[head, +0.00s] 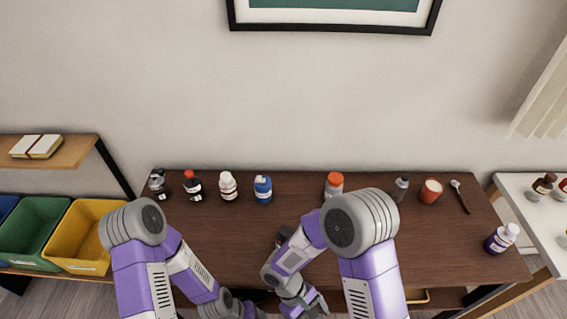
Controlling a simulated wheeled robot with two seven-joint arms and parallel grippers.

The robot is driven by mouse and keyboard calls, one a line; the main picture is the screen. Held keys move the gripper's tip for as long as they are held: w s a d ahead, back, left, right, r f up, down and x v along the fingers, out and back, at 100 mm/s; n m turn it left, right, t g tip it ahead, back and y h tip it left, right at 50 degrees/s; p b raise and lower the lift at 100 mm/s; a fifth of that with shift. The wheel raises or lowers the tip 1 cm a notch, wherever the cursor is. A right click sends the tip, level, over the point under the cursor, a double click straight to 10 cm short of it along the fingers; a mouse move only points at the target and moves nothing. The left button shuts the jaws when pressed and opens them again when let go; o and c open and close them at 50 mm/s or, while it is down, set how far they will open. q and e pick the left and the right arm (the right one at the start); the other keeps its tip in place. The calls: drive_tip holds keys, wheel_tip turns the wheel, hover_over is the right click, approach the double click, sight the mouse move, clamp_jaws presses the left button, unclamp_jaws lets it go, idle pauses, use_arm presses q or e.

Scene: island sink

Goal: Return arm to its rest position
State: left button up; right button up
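My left arm (147,275) comes in at the lower left, bent at the elbow, with its forearm running down to the bottom edge. Its fingertips are out of the frame. My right arm (372,280) is bent at the elbow over the front of the dark wooden table (225,235). Its forearm reaches down and left, with the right gripper (312,304) low in the picture near the table's front edge. The fingers are small and partly cut off, so their opening is unclear. I see no object clearly held.
Several bottles stand along the table's back, including a blue one (263,189) and an orange-capped one (334,184). A red cup (431,191) and a spoon (460,197) are at right. Green (38,232) and yellow (88,238) bins stand left.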

wheel_tip(320, 180, down, 10)
drive_tip(key=a+f+m+t+y+b, duration=0.1)
drive_tip(key=a+m+t+y+b, duration=0.1)
drive_tip(key=m+y, duration=0.65)
drive_tip(key=d+m+t, duration=0.1)
drive_tip(key=w+d+f+m+t, duration=0.1)
drive_tip(key=d, duration=0.1)
drive_tip(key=w+d+f+m+t+y, duration=0.1)
drive_tip(key=shift+w+d+f+b, duration=0.1)
drive_tip(key=shift+w+d+b, duration=0.1)
drive_tip(key=shift+d+b, duration=0.1)
